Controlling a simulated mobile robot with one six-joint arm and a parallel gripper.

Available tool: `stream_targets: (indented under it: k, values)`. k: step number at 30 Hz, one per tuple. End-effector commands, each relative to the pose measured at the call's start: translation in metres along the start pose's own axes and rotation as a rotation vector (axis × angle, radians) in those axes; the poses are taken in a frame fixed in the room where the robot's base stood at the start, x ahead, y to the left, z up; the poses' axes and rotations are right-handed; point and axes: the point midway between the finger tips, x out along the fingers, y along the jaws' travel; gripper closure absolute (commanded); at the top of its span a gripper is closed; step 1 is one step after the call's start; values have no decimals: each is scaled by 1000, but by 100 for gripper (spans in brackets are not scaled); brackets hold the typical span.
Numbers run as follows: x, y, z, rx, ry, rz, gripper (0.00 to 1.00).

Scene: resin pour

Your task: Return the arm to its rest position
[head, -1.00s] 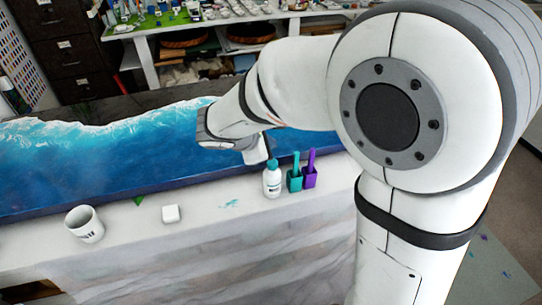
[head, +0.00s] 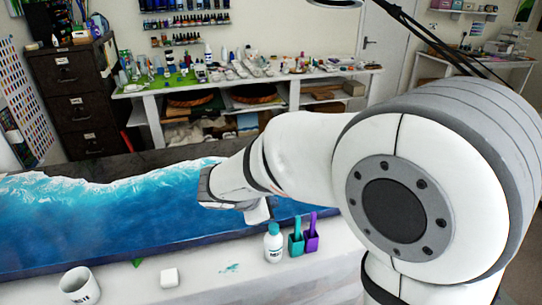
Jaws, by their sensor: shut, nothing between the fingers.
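My white arm fills the right side of the head view and reaches left over the resin piece. Its wrist end is above the blue resin surface (head: 120,225), near the front edge. The gripper fingers are hidden behind the wrist, so I do not see whether they are open or shut. The blue resin piece, with a white foam-like band, lies along the table.
On the table's front strip stand a white mug (head: 80,287), a small white block (head: 169,278), a white bottle with a teal cap (head: 273,245), a teal holder (head: 296,243) and a purple holder (head: 311,241). A cluttered workbench (head: 240,80) and a dark cabinet (head: 75,95) stand behind.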

Motion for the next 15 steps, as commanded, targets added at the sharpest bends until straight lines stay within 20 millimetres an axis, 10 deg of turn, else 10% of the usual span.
stream_targets:
  k: [5,15]
  values:
    - [1,-17,34,162,7,-79,100]
    - [-27,-126,140,1079,69,-454,100]
